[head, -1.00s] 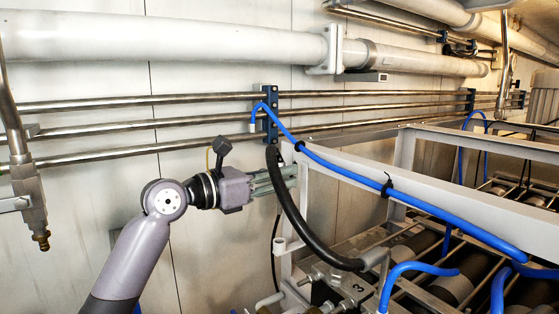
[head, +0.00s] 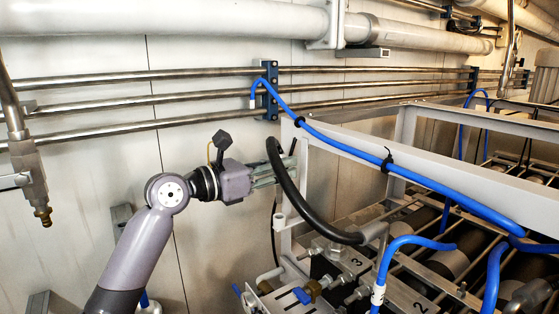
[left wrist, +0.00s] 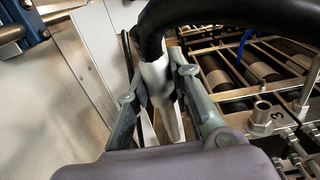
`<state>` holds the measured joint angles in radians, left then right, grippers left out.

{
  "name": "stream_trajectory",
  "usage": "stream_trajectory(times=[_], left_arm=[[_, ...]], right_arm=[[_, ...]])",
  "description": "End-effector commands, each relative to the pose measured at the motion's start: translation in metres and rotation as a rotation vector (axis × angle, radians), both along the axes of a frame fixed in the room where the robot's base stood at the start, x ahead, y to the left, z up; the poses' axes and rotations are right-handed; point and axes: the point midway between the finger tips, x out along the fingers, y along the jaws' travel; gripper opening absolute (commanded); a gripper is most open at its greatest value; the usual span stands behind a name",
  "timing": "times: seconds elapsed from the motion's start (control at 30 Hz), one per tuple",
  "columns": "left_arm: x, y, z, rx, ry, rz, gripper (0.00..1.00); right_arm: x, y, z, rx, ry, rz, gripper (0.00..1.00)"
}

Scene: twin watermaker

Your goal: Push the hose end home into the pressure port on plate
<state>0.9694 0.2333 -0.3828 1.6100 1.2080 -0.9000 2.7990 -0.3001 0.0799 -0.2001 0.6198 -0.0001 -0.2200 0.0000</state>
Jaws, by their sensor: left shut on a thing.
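My left gripper (head: 284,178) reaches in from the left beside the white frame post. In the left wrist view its two fingers (left wrist: 158,92) are shut on the pale, sleeve-like end (left wrist: 155,78) of a thick black hose (head: 285,190). The hose arches up from the grip and bends down right to a grey fitting (head: 373,234). Grey plates marked 3 (head: 352,265) and 2 (head: 410,298) lie below right of the gripper. A metal stub with a hex base (left wrist: 262,115) stands by the 3. I cannot tell which opening is the pressure port. The right gripper is not in view.
A white frame (head: 440,165) with a blue hose (head: 340,145) along it bounds the rack of dark cylinders. A blue-handled valve (head: 302,295) and brass fitting sit at the lower middle. Steel pipes (head: 150,99) run along the wall. A pipe with a brass tip (head: 44,216) hangs at left.

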Motion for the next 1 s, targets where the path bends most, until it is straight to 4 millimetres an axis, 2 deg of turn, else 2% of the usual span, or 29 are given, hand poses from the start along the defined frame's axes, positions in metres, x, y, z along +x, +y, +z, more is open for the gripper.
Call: stream_trajectory(times=[0.3, 1.0], left_arm=[[0.0, 0.0, -0.018, -0.001, -0.001, -0.002, 0.0], [0.0, 0.0, -0.019, 0.0, 0.0, -0.002, 0.0]], right_arm=[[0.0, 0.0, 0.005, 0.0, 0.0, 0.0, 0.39], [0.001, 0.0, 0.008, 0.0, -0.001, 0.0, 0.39]])
